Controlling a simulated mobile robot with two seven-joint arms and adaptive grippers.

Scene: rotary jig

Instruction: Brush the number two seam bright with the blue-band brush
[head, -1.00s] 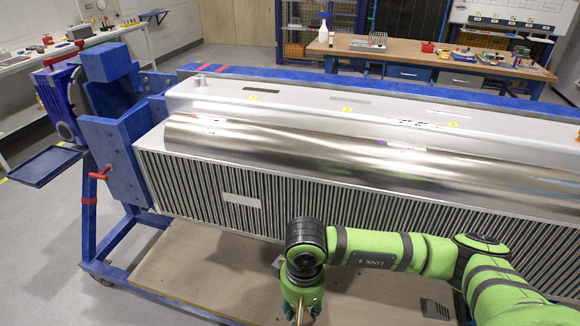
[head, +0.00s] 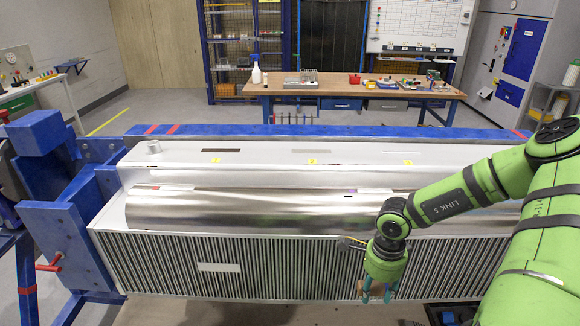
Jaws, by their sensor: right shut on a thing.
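The long workpiece (head: 135,160) lies in the blue jig, with a shiny metal cylinder (head: 240,208) along it and a ribbed front face. Three yellow tags mark its top: left (head: 216,160), middle (head: 312,161) and right (head: 408,163). Their numbers are too small to read. A dark strip (head: 221,150) lies by the left tag. My right gripper (head: 376,294) points down in front of the ribbed face, right of the middle tag and below the cylinder. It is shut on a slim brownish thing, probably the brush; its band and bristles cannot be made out. My left gripper is not in view.
The blue jig frame (head: 60,240) stands at left, with a red-handled crank (head: 48,265). A blue beam (head: 340,131) runs behind the workpiece. A workbench (head: 390,90) with a spray bottle (head: 256,74) stands beyond. My right arm covers the workpiece's right end.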

